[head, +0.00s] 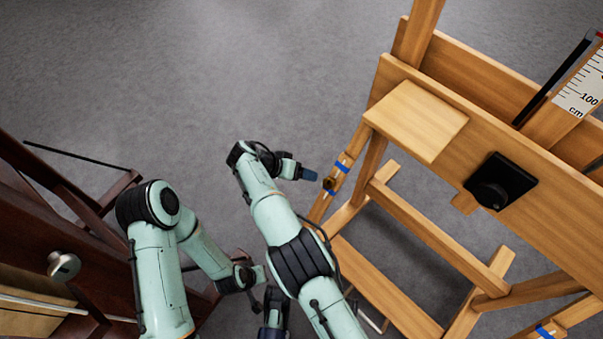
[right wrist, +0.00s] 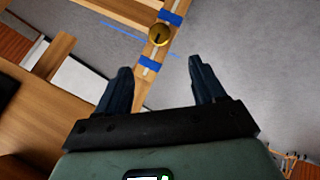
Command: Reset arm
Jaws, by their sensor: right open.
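My right arm (head: 280,225) reaches up the middle of the head view. Its gripper (head: 308,174) is close to a brass knob (head: 328,183) on a slanted wooden easel leg with blue bands. In the right wrist view my right gripper (right wrist: 160,70) has its two dark fingers apart with nothing between them. The brass knob (right wrist: 159,35) shows beyond the fingertips, apart from them. My left arm (head: 158,265) is bent at the lower left. Its gripper (head: 274,308) is low in the head view, partly hidden and dark, so its opening cannot be told.
Dark wooden furniture (head: 35,200) stands close to my left arm. Bare grey floor (head: 220,70) lies between them.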

